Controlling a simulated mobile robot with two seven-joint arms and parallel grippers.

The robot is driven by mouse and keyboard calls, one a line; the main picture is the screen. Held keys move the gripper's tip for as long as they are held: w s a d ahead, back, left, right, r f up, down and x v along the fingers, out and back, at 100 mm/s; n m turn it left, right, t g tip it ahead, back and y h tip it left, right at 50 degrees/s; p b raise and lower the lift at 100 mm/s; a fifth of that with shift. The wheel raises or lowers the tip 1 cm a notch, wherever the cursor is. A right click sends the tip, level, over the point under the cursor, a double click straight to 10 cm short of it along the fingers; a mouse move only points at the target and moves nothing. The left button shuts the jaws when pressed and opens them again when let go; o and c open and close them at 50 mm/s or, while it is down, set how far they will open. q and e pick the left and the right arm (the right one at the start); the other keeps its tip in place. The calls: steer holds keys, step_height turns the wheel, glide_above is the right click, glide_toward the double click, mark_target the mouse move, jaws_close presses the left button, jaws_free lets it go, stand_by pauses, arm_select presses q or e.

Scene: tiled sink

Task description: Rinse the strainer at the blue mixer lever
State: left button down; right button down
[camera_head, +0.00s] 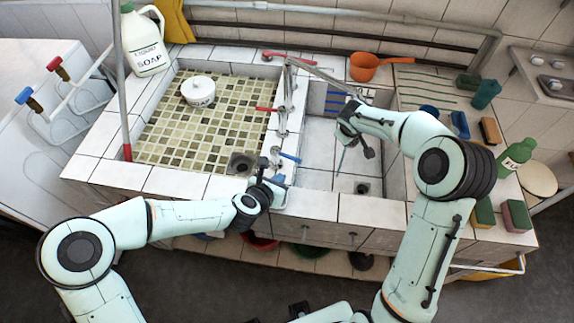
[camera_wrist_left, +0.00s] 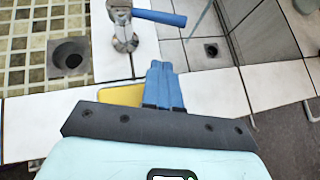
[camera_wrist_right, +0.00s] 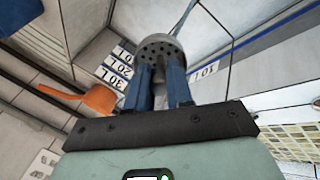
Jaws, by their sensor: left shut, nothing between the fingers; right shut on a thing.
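The blue mixer lever (camera_head: 290,157) sits on the tap post at the divider between the two basins. It also shows in the left wrist view (camera_wrist_left: 160,17), sticking out to the right. My left gripper (camera_head: 277,180) is shut and empty just in front of the lever, with its fingertips apart from it. My right gripper (camera_head: 350,128) is over the right basin, shut on the strainer. The strainer shows in the right wrist view as a grey perforated disc (camera_wrist_right: 162,47) between the fingers. A thin pale-blue streak, seemingly water, runs below the right gripper.
Red levers (camera_head: 267,109) sit on other tap posts along the divider. A white pot (camera_head: 198,91) stands in the tiled left basin. An orange dipper (camera_head: 365,66) is behind the right basin. Bottles, brushes and sponges (camera_head: 516,215) crowd the right ledge.

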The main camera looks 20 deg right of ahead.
mark_target(286, 156)
arm_select(q)
steer(key=w+d, duration=0.3)
steer(key=shift+f, duration=0.25)
steer(key=shift+w+d+r, duration=0.15)
steer(key=shift+w+d, duration=0.25)
steer(key=shift+d, duration=0.05)
steer(key=shift+d+n+t+y, duration=0.4)
steer(key=shift+d+n, duration=0.1)
steer(key=shift+n, duration=0.1)
steer(key=shift+w+d, duration=0.3)
steer(key=shift+d, duration=0.25)
